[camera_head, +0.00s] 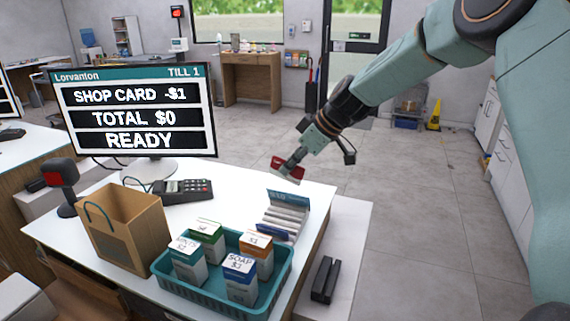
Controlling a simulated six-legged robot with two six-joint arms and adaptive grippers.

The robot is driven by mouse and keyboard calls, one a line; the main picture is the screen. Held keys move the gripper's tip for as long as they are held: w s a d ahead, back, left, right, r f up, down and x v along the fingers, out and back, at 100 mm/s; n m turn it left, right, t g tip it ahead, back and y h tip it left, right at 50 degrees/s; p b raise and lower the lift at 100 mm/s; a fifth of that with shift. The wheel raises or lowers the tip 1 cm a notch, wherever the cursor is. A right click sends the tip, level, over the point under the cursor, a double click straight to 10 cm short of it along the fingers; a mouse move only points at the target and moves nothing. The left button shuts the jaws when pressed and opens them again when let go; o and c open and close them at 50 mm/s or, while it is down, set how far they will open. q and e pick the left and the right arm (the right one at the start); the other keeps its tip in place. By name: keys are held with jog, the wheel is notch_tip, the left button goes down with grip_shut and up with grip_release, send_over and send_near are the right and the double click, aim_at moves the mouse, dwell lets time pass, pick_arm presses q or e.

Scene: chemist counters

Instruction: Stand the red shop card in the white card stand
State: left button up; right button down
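The red shop card (280,163) is at the fingertips of my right gripper (294,164), above the far right corner of the white counter. The gripper looks shut on it, with part of the card hidden behind the fingers. I cannot clearly make out a plain white card stand. A small rack with a blue back and white packs (284,216) stands on the counter below the gripper, apart from the card. My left gripper is not in view.
A teal tray (172,279) with several labelled boxes, a brown paper bag (127,230), a card terminal (182,191), a scanner (63,184) and the till screen (135,110) crowd the counter (310,196). A black object (325,280) lies on the lower right ledge.

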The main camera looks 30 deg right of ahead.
jog(key=f+b, duration=0.1)
jog(key=f, duration=0.1)
jog(key=f+b, duration=0.1)
jog(key=f, duration=0.1)
jog(key=f+b, duration=0.1)
jog(key=f, duration=0.1)
jog(key=shift+w+a, duration=0.1)
jog(key=shift+w, duration=0.3)
jog(key=shift+s+f, duration=0.1)
jog(key=shift+s, duration=0.35)
jog(key=shift+a+b, duration=0.1)
jog(key=shift+b, duration=0.2)
jog(key=shift+w+a, duration=0.1)
jog(key=shift+w+f, duration=0.3)
jog(key=shift+w, duration=0.1)
jog(key=shift+s+d, duration=0.2)
jog(key=shift+s, duration=0.05)
jog(key=shift+s+r, duration=0.3)
jog(key=shift+s, duration=0.1)
jog(key=shift+w+a, duration=0.1)
jog(key=shift+w, duration=0.05)
jog(key=shift+w+f, duration=0.25)
jog(key=shift+s, duration=0.2)
jog(key=shift+s+f+b, duration=0.1)
jog(key=shift+f+b, duration=0.05)
jog(key=shift+b, duration=0.35)
jog(key=shift+w+f+b, duration=0.3)
jog(key=shift+f, duration=0.1)
jog(key=shift+s+f, duration=0.1)
jog(key=shift+f, duration=0.05)
